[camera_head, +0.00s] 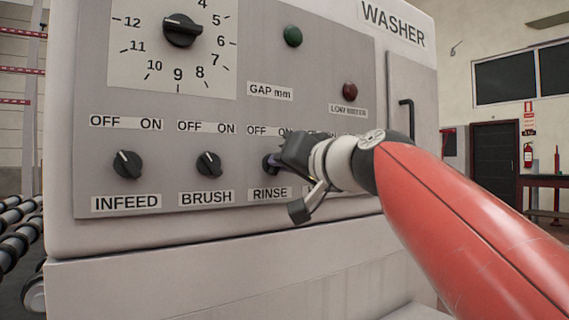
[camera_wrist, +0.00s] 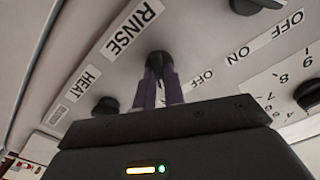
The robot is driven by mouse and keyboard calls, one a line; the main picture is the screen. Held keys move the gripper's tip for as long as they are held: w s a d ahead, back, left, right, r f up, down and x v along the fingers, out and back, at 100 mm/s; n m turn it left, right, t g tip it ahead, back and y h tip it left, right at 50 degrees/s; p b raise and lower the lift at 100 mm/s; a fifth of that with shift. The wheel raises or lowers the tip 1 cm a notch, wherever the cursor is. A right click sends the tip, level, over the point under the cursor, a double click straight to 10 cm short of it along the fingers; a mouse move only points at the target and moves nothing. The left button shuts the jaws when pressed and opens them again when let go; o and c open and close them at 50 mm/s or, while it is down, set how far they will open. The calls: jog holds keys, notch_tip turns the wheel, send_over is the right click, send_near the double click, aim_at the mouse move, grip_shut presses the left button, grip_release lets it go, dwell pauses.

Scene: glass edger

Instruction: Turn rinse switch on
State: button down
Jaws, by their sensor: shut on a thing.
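The rinse switch (camera_head: 267,164) is a small black knob on the grey washer panel, above the RINSE label (camera_head: 270,195). My gripper (camera_head: 274,160) is at the knob, with its fingers pointing into the panel. In the wrist view, the two purple fingers of my gripper (camera_wrist: 161,85) are closed on the rinse switch (camera_wrist: 157,60), one on each side. The fingers hide most of the knob, so I cannot tell which way its pointer faces. The OFF end of its label shows in the head view, and my gripper partly covers the ON end.
The brush knob (camera_head: 208,164) and infeed knob (camera_head: 127,165) sit to the left, with pointers tilted toward OFF. The heat knob (camera_wrist: 105,106) is close on the other side. A round gap dial (camera_head: 182,30), green light (camera_head: 293,36) and red light (camera_head: 350,91) are above.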

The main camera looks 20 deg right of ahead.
jog(key=shift+f+m, duration=0.15)
jog(key=shift+m, duration=0.45)
jog(key=c, duration=1.5)
grip_release()
jog(key=b+v, duration=0.1)
jog(key=v, duration=0.6)
jog(key=shift+s+d, duration=0.1)
jog(key=shift+s, duration=0.25)
